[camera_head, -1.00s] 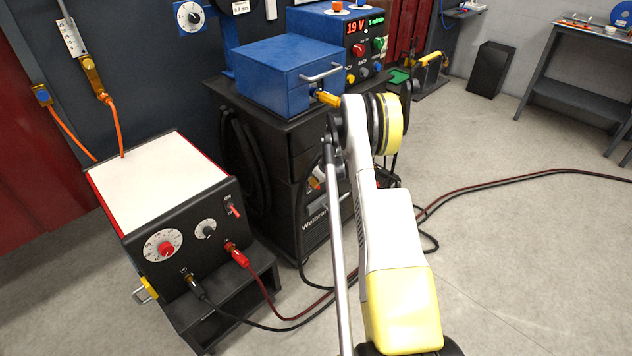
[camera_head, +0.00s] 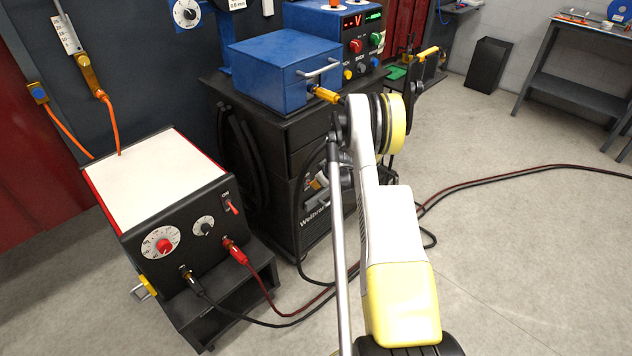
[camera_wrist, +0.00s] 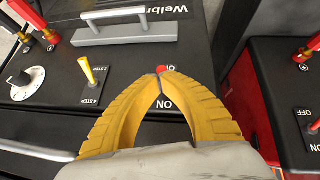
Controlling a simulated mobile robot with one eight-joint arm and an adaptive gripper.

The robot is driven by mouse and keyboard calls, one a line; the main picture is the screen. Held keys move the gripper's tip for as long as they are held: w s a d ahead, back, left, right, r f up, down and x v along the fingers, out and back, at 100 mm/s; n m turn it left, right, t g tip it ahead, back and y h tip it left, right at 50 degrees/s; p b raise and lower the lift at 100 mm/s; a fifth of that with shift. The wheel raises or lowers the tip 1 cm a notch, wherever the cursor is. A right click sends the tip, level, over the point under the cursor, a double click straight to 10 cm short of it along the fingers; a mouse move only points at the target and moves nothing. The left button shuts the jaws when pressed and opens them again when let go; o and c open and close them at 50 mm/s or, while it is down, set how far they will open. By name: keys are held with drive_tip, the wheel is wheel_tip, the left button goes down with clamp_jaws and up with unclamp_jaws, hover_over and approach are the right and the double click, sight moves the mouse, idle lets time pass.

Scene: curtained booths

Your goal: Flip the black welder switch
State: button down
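The black welder (camera_head: 297,166), marked "Welbr...", stands under the blue boxes in the head view, its front partly hidden by my arm. In the wrist view its black panel (camera_wrist: 60,108) shows a red switch (camera_wrist: 162,69) with an ON label close by. My gripper (camera_wrist: 160,78) has its two yellow fingers curved together, tips meeting right at the switch. They hide most of it, and I cannot tell whether they touch it. Its position is unclear. In the head view the fingers cannot be made out clearly.
The panel also carries a yellow step toggle (camera_wrist: 92,70), a white dial (camera_wrist: 27,82), a grey handle (camera_wrist: 115,30) and red plugs. A red-sided welder (camera_head: 160,190) with its own red switch (camera_head: 231,207) stands to the left. Cables lie on the floor; open floor is at right.

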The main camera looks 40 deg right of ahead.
drive_tip(key=shift+s+f, duration=0.25)
drive_tip(key=shift+f, duration=0.4)
idle(1.4)
drive_tip(key=shift+w+r, duration=0.1)
idle(0.6)
drive_tip(key=shift+w+r, duration=0.35)
drive_tip(key=shift+w, duration=0.25)
